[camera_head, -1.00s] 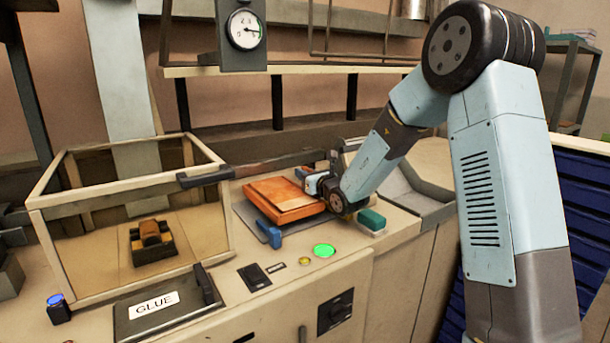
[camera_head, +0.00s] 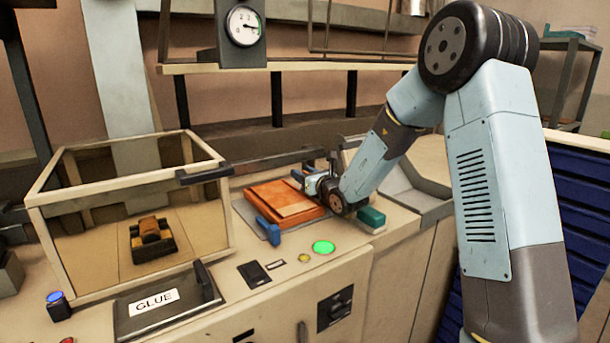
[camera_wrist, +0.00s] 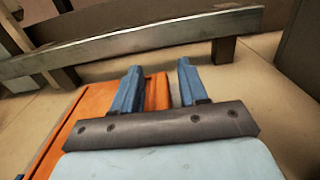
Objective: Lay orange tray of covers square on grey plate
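The orange tray (camera_head: 262,196) lies low on the grey plate (camera_head: 243,212) on the bench, looking flat. A strip of plate shows along its left and front sides. A paler orange-brown panel, perhaps the covers, fills its middle. My gripper (camera_head: 312,184) is at the tray's right edge. In the wrist view my gripper (camera_wrist: 160,70) has its two blue fingers apart. The left finger overlaps the tray (camera_wrist: 92,100), and the right one is outside its edge with a gap between. Whether the tray's far corner is square to the plate is hidden by my wrist.
A blue clamp-like block (camera_head: 268,231) stands at the plate's front corner. A metal rail (camera_wrist: 130,42) runs behind the tray. A teal-topped block (camera_head: 371,219) sits right of my wrist.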

